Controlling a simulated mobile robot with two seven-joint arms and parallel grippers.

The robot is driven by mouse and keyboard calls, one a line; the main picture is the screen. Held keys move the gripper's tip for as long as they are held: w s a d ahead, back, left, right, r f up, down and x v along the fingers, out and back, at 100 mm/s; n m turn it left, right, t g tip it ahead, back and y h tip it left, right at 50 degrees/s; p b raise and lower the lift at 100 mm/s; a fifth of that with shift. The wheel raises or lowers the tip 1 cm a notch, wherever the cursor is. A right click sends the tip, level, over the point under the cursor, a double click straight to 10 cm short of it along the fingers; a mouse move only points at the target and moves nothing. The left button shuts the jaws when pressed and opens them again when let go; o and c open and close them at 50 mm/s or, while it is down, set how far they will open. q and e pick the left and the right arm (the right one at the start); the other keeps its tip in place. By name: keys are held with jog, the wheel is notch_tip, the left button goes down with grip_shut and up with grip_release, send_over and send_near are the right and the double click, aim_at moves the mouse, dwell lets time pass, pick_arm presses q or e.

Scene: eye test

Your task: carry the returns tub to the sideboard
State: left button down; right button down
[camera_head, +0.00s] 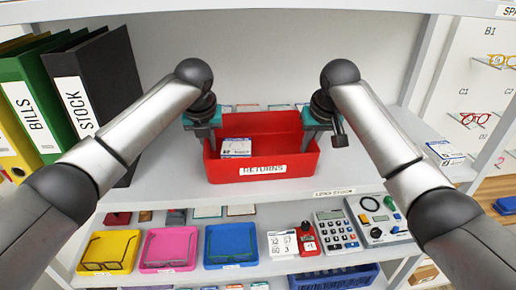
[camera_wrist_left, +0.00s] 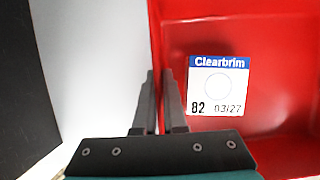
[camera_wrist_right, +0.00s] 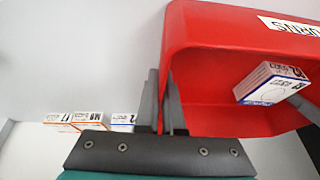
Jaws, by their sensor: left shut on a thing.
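The returns tub (camera_head: 295,172) is an open red tub with a white RETURNS label, at the shelf's middle in the head view. I cannot tell whether it touches the shelf. A white and blue Clearbrim box (camera_wrist_left: 217,85) lies inside it. My left gripper (camera_head: 203,140) is shut on the tub's left wall, one finger on each side, as the left wrist view (camera_wrist_left: 160,130) shows. My right gripper (camera_head: 315,140) is shut on the right wall; the fingers straddle it in the right wrist view (camera_wrist_right: 163,130). I cannot identify a sideboard for certain.
Black STOCK (camera_head: 95,85) and green BILLS (camera_head: 35,105) binders stand left of the tub. Small boxes lie behind it and a box (camera_head: 445,150) lies to the right. Below are coloured trays (camera_head: 230,262) and a calculator (camera_head: 336,230). A wooden surface (camera_head: 497,187) shows at far right.

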pick_arm(q)
jog(key=shift+r, duration=0.15)
pick_arm(e)
jog(key=shift+r, duration=0.25)
